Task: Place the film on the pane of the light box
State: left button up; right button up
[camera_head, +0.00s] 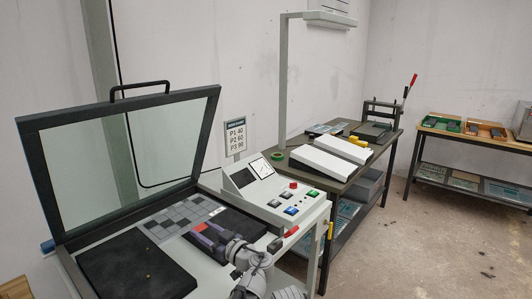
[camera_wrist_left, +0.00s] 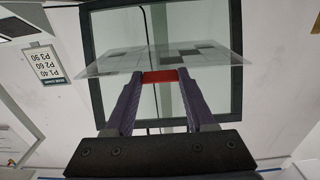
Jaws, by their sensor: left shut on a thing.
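The film (camera_head: 183,216), a thin translucent sheet with grey and dark squares, is held at its near edge by my left gripper (camera_head: 203,232). In the left wrist view the film (camera_wrist_left: 160,60) extends from the fingertips (camera_wrist_left: 159,77), with a red piece between the fingers. The light box (camera_head: 318,213) has its framed glass lid (camera_head: 130,152) raised. The film hangs above the bed in the head view; its exact height is unclear. No lit pane can be made out, and my gripper and the film cover part of the bed. My right gripper is not in view.
Dark pads (camera_head: 135,265) lie on the bed. A control panel (camera_head: 281,193) with buttons stands at the box's right back, with a sign (camera_head: 235,136) behind it. A bench (camera_head: 350,181) with white sloped units stands further right. The floor at right is clear.

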pick_arm(q)
notch_tip(320, 180, up, 9)
jog(key=p, duration=0.8)
send_over(210, 276)
notch_tip(210, 276, down, 24)
jog(key=b, duration=2.4)
jog(key=shift+w+a+r, duration=0.1)
jog(key=shift+r, duration=0.05)
jog(key=shift+b, duration=0.3)
jog(key=shift+f, duration=0.3)
jog(key=o, duration=1.3)
jog(key=shift+r, duration=0.15)
